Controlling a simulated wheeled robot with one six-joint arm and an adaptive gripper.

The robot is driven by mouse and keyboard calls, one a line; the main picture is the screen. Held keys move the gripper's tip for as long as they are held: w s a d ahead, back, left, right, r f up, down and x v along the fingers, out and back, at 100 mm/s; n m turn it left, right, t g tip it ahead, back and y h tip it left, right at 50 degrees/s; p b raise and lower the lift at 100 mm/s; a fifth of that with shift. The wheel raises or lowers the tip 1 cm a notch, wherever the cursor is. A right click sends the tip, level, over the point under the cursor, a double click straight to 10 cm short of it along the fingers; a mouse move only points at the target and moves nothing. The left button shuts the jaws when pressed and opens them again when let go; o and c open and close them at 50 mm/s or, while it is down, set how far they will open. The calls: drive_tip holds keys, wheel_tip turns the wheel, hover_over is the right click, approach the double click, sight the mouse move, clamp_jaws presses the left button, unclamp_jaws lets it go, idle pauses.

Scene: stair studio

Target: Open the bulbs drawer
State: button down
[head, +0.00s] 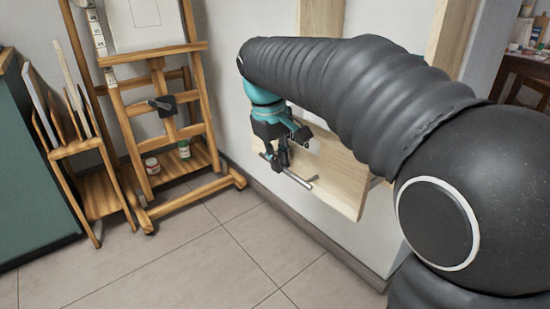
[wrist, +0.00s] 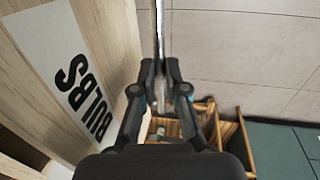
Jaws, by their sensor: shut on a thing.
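The bulbs drawer shows a pale wooden front (head: 340,178) low on the right wall in the head view. In the wrist view its front (wrist: 108,35) fills the left side, with a white label (wrist: 38,45) reading BULBS. A metal bar handle (head: 302,182) stands out from the front; it also shows in the wrist view (wrist: 161,25). My gripper (head: 280,160) is shut on this handle, with its fingers (wrist: 162,85) on either side of the bar. My arm and gripper hide part of the front. How far the drawer stands out is hard to tell.
A wooden easel (head: 165,100) stands at the back left, with small jars (head: 152,165) on its lower shelf. A wooden rack (head: 85,150) and a green cabinet (head: 35,165) stand further left. The tiled floor (head: 190,260) in front of the drawer is clear.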

drive_tip(key=c, duration=1.2)
unclamp_jaws()
drive_tip(key=shift+d, duration=0.1)
wheel_tip(320, 180, up, 12)
drive_tip(key=s+a, duration=0.1)
drive_tip(key=a, duration=0.1)
drive_tip(key=shift+s, duration=0.3)
drive_tip(key=shift+f, duration=0.1)
